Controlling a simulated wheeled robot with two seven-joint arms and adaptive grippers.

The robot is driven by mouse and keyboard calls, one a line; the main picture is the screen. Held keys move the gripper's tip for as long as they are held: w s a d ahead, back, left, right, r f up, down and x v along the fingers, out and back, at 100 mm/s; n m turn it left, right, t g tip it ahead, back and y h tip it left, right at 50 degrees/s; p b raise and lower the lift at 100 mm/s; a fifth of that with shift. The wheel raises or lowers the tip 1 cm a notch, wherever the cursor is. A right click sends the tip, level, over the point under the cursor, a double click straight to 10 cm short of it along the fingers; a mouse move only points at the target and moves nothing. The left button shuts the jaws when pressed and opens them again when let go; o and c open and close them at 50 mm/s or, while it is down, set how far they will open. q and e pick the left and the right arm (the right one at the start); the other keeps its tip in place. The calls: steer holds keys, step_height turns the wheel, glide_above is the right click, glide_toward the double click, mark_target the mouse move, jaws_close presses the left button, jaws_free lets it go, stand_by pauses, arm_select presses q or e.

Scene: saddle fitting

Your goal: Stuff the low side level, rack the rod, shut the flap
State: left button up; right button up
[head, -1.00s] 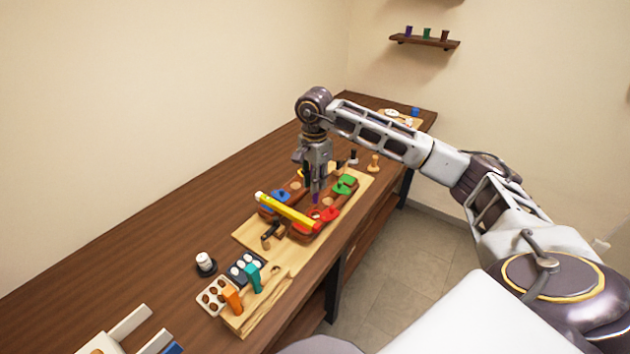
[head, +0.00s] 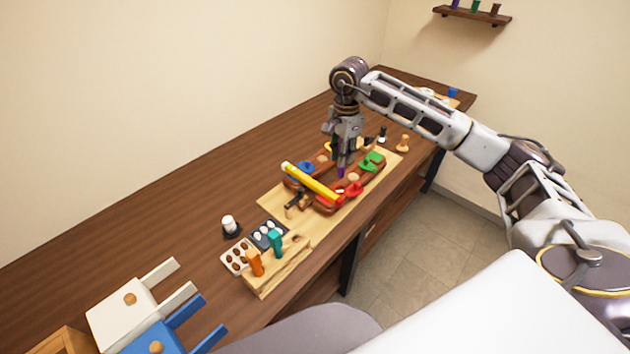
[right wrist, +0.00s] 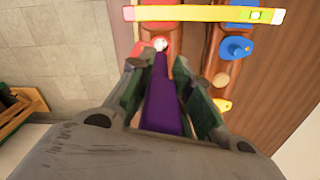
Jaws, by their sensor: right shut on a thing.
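My right gripper (head: 343,155) is shut on a purple rod (head: 341,172), pointing down over the brown saddle (head: 325,208). In the right wrist view the rod (right wrist: 160,105) lies between the fingers, its tip at a white tuft (right wrist: 160,44) beside the red flap (right wrist: 141,48). I cannot tell how deep the tip is. A yellow level (head: 312,184) lies across the saddle; its vial (right wrist: 257,15) shows near one end. The red flap (head: 353,188), blue flap (head: 302,168) and green flap (head: 372,160) show on the saddle; a yellow flap (right wrist: 222,105) shows too. My left gripper is not in view.
The saddle stands on a pale board (head: 272,204). Nearer are a wooden rack (head: 275,272) with orange and teal handles, and trays with brown (head: 235,258) and white (head: 268,234) pieces. White (head: 120,318) and blue (head: 160,338) pronged pieces lie front left. The table's left side is clear.

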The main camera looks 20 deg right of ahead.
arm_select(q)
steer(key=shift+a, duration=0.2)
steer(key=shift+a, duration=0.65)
